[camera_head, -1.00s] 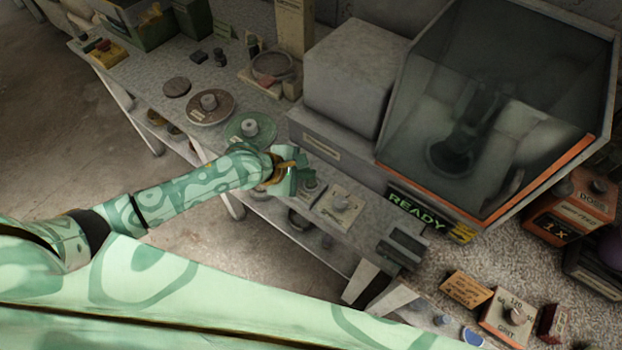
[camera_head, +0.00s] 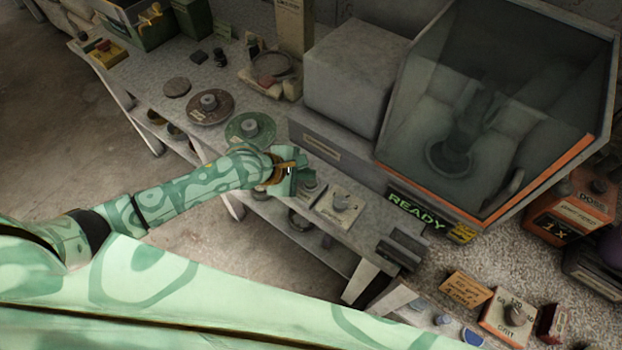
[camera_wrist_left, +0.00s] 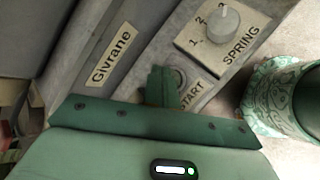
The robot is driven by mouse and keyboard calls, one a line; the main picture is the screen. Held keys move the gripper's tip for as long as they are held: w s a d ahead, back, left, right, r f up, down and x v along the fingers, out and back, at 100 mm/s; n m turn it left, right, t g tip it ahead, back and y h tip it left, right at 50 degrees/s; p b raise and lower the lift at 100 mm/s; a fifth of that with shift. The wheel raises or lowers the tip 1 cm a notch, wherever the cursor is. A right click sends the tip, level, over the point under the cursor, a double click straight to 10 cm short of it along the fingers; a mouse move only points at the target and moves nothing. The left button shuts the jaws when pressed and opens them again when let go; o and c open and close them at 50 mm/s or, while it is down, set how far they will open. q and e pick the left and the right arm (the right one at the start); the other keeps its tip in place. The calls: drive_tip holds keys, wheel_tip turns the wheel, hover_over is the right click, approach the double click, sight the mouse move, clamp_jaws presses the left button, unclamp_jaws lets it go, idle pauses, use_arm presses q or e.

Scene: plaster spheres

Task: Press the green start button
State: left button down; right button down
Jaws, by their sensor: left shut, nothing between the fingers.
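The start button (camera_wrist_left: 181,76) sits on a small plate marked START in the left wrist view. Only part of its round rim shows, and its green face is mostly hidden behind my fingers. My left gripper (camera_wrist_left: 163,86) is shut and empty, with its fingertips over or right beside the button. I cannot tell whether they touch it. In the head view my left gripper (camera_head: 302,173) is at the front of the grey machine, and it hides most of the START plate. My right gripper is not in view.
A SPRING dial (camera_wrist_left: 221,22) is close beside the button; it also shows in the head view (camera_head: 341,203). The machine's front panel with a Givrane label (camera_wrist_left: 112,55) rises behind. A READY sign (camera_head: 417,211) is lit below the glass hood (camera_head: 480,120). A green disc (camera_head: 250,128) lies left.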

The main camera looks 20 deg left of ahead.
use_arm(q)
drive_tip(key=shift+f, duration=0.1)
drive_tip(key=shift+f, duration=0.2)
